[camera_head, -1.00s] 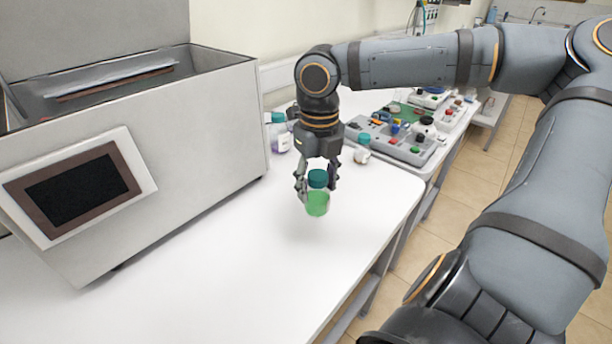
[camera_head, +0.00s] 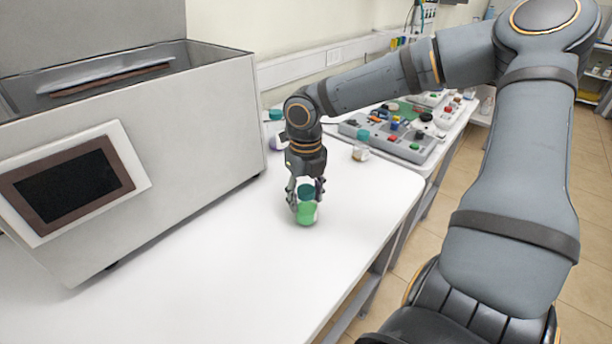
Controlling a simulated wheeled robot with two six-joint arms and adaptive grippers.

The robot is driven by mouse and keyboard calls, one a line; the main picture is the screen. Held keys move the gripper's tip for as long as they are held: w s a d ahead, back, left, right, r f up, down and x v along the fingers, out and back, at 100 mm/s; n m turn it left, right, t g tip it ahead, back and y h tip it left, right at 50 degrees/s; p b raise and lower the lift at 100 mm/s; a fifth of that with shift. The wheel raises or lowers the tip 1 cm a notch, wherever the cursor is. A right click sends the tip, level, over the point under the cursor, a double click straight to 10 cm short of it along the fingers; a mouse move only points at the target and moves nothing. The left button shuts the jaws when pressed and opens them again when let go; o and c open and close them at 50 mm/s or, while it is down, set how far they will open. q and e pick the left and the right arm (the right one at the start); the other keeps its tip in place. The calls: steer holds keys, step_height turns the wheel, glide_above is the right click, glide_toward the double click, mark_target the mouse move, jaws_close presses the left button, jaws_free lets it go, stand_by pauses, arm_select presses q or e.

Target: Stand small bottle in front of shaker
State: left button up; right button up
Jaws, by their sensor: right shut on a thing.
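The small bottle (camera_head: 307,212) has a teal cap and green contents. It is upright at the white table top, in front and to the right of the grey box-shaped shaker (camera_head: 205,145). My right gripper (camera_head: 306,195) points down and is shut on the bottle near its cap. The bottle's base looks at or very near the table surface; I cannot tell if it touches. My left gripper is not in view.
A larger teal-capped bottle (camera_head: 274,130) stands behind, beside the shaker. Another small teal-capped bottle (camera_head: 361,146) stands near a grey tray (camera_head: 395,148) of parts at the back. The front of the white table (camera_head: 240,275) is clear.

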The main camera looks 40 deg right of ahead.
steer(key=shift+s+a, duration=0.1)
steer(key=o, duration=1.3)
steer(key=shift+f, duration=0.15)
step_height(320, 180, up, 12)
steer(key=p, duration=0.3)
steer(key=shift+r, duration=0.2)
